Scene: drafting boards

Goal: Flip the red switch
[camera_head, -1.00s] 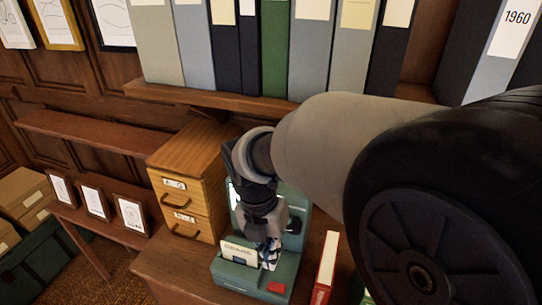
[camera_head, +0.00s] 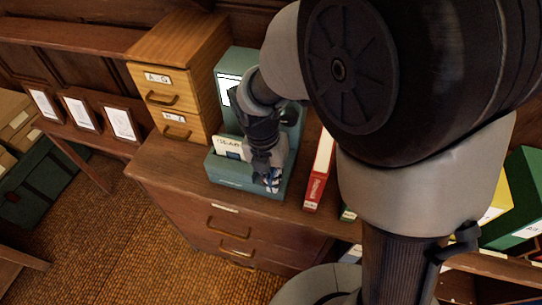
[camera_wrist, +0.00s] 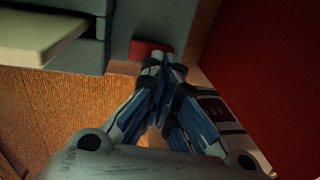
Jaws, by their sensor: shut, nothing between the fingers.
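The red switch (camera_wrist: 150,48) is on the front of the teal device in the wrist view. My gripper's fingers (camera_wrist: 165,66) are together and empty. Their tips overlap the switch's lower right part in the picture; I cannot tell whether they touch it. In the head view, my gripper (camera_head: 271,184) points down at the right front of the teal device (camera_head: 230,178), and the switch is hidden behind it. White cards (camera_head: 228,146) stand in the device's left part.
A red binder (camera_head: 319,172) stands close to the right of the device. A wooden drawer box (camera_head: 180,85) stands at its left on the cabinet (camera_head: 200,212). Framed pictures (camera_head: 80,113) stand farther left. The floor (camera_head: 130,225) in front is clear.

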